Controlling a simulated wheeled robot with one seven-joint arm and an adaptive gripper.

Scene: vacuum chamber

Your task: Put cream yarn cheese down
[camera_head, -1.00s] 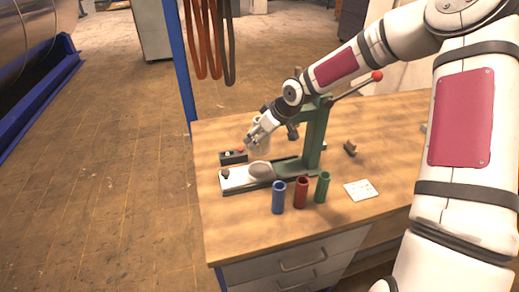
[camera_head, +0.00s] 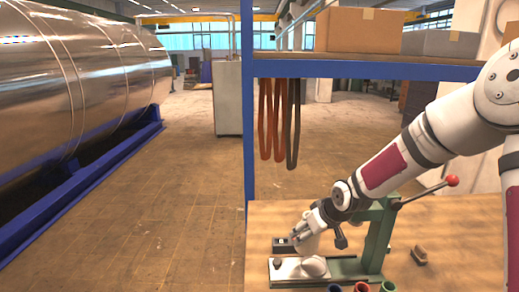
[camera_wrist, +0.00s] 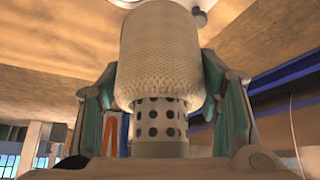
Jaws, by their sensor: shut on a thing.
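The cream yarn cheese (camera_wrist: 160,55) is a knitted-looking cream cylinder on a grey perforated tube (camera_wrist: 160,122). In the wrist view my gripper (camera_wrist: 162,92) has its two green-and-grey fingers around it, one on each side. In the head view my gripper (camera_head: 310,232) is over the left part of the workbench, above the green-framed lever press. The cheese looks small and pale there (camera_head: 304,244), partly covered by the fingers. I cannot tell in the head view whether it touches anything below.
The workbench (camera_head: 470,225) carries the green press (camera_head: 378,240) with a red-knobbed lever, a pale plate with a rounded grey piece (camera_head: 313,266), a dark box (camera_head: 283,245), a small brown block (camera_head: 419,254) and blue, red and green tubes at the bottom edge. A blue shelf frame (camera_head: 249,120) stands behind.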

